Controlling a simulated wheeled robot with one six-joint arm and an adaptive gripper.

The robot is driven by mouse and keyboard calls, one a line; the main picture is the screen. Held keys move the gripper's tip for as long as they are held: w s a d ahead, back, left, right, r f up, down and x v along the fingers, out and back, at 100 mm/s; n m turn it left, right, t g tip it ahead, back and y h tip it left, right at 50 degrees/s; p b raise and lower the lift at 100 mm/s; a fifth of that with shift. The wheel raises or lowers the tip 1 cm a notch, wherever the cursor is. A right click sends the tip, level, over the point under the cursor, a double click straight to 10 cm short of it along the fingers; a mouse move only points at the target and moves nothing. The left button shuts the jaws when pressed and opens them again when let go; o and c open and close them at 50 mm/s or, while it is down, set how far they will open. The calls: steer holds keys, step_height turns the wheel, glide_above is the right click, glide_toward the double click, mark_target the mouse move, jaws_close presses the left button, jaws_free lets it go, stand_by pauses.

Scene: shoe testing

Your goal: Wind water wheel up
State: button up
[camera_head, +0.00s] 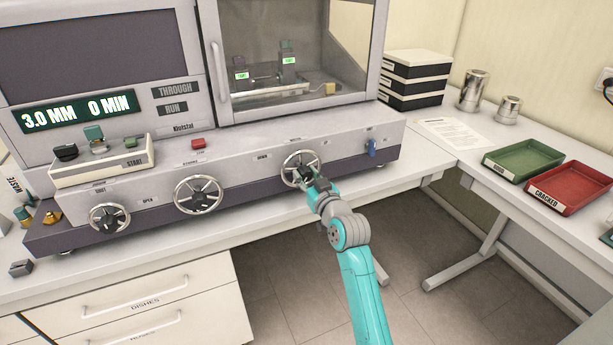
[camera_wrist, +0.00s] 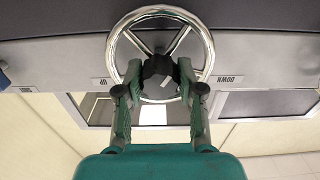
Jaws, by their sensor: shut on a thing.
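The water wheel (camera_head: 287,162) is a chrome handwheel at the right of the machine's front panel, between DOWN on its left and UP on its right. In the wrist view the wheel (camera_wrist: 120,37) shows upside down, with a black hub (camera_wrist: 159,68) and thin spokes. My gripper (camera_head: 306,172) reaches the wheel's middle from the front. In the wrist view my gripper (camera_wrist: 160,72) has its two fingers on either side of the hub and is shut on it. Part of the wheel is hidden behind my gripper in the head view.
Two similar handwheels (camera_head: 178,195) (camera_head: 92,217) sit further left on the panel. A blue lever (camera_head: 372,148) is to the right. A glass-fronted chamber (camera_head: 240,40) stands above. A green tray (camera_head: 525,160) and a red tray (camera_head: 572,188) lie on the right bench. Floor space is open below.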

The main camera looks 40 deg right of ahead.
steer(key=m, duration=0.5)
stand_by(0.5)
steer(key=o, duration=1.1)
steer(key=shift+o, duration=0.2)
steer(key=v, duration=1.2)
